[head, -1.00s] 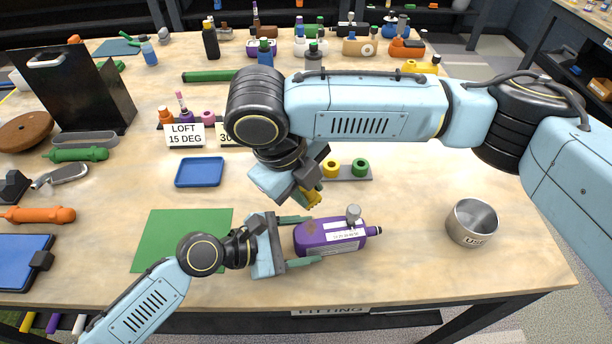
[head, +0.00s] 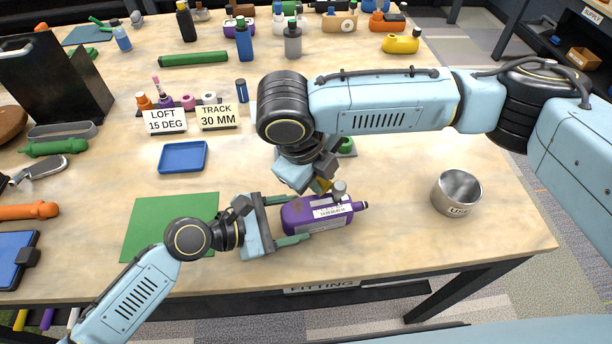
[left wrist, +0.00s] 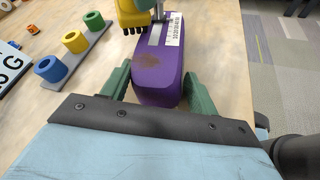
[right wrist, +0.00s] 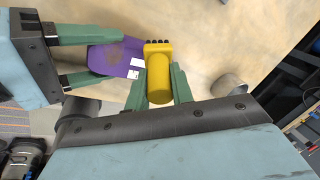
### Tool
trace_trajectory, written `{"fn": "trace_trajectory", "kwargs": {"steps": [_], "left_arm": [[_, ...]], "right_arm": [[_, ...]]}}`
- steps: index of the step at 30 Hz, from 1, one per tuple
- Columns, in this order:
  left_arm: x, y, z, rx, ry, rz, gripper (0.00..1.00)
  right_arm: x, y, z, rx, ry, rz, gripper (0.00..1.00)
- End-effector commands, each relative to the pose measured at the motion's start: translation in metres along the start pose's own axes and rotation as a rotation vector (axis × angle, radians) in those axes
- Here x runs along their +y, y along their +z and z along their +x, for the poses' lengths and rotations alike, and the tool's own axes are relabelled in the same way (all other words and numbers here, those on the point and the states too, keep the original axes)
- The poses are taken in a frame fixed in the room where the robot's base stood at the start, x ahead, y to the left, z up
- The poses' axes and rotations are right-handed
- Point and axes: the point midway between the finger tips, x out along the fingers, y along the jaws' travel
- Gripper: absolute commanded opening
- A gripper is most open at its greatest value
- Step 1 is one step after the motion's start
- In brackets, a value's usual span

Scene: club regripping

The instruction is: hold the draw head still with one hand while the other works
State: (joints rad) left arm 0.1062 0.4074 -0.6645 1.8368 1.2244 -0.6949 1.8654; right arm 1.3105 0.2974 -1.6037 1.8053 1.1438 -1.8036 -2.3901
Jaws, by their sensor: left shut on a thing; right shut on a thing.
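The purple draw head (head: 300,217) lies on the bench with a white label, a grey neck and a brown patch on its top, clear in the left wrist view (left wrist: 160,70). My left gripper (head: 288,222) is shut on it, one green finger along each side. My right gripper (right wrist: 160,85) is shut on a yellow brush (right wrist: 159,75) with short dark bristles. The brush is just above the draw head, near its label and neck in the left wrist view (left wrist: 134,14). I cannot tell whether the bristles touch it. My right arm hides part of the bench behind.
A steel cup (head: 457,193) stands to the right. A green mat (head: 170,222) and a blue tray (head: 183,157) lie to the left. A rack with coloured rings (left wrist: 75,42) is close behind the draw head. Loft and track signs (head: 218,116) stand further back.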

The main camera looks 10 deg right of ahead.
Motion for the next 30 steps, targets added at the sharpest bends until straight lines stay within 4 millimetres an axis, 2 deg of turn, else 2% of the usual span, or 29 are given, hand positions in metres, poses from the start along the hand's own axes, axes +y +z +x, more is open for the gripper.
{"fn": "trace_trajectory", "kwargs": {"steps": [1, 19, 23, 30], "left_arm": [[-0.003, -0.006, 0.0, 0.013, -0.006, 0.0, 0.31], [-0.003, -0.006, 0.0, 0.013, -0.007, 0.0, 0.31], [-0.003, -0.006, 0.0, 0.013, -0.007, 0.0, 0.31], [-0.003, -0.006, 0.0, 0.013, -0.007, 0.0, 0.31]], "right_arm": [[-0.004, -0.003, 0.002, 0.0, -0.001, 0.0, 0.0], [0.04, 0.03, -0.015, 0.0, 0.0, -0.001, 0.0], [0.034, 0.029, -0.034, -0.005, -0.001, 0.0, 0.0], [0.028, 0.026, -0.053, -0.002, 0.0, 0.0, 0.0]]}}
